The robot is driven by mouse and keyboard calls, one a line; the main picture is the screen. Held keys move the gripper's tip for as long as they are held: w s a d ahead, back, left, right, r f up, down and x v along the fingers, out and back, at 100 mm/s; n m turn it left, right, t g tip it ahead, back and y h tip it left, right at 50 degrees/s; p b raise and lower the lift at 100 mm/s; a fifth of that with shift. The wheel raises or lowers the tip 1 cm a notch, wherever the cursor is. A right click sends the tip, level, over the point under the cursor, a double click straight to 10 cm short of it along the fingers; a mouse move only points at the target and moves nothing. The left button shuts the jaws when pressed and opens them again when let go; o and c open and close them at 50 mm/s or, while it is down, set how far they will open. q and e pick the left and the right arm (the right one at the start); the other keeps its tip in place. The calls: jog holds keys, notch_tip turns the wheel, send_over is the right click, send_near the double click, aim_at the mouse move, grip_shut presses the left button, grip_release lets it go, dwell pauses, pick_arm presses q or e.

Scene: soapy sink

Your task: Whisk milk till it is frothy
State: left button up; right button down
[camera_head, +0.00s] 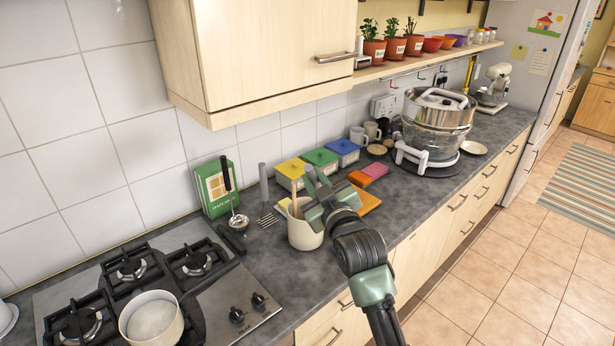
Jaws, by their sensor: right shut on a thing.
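A pale saucepan (150,318) with white contents stands on the hob at the lower left, its dark handle toward the right. The contents look like milk; I cannot tell if they are frothy. My right gripper (317,180) is over a cream pot (304,233) on the counter, right of the hob. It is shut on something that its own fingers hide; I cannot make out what. A wooden handle (293,204) stands in the pot. I cannot pick out a whisk for certain. My left gripper is out of view.
A black-handled ladle-like tool (238,222) and a grey spatula (267,214) are between the hob (65,280) and the pot. A green box (218,188), lidded canisters (320,160) and a large glass-bowl appliance (433,130) line the wall. A cupboard (260,60) overhangs the counter.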

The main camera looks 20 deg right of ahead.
jog(key=shift+s+d+r, duration=0.1)
jog(key=shift+s+d, duration=0.15)
jog(key=shift+s, duration=0.45)
jog(key=shift+s+d+r, duration=0.1)
jog(key=shift+s+d, duration=0.15)
jog(key=shift+s, duration=0.4)
jog(key=shift+s+d+r, duration=0.1)
jog(key=shift+s+d, duration=0.15)
jog(key=shift+s, duration=0.45)
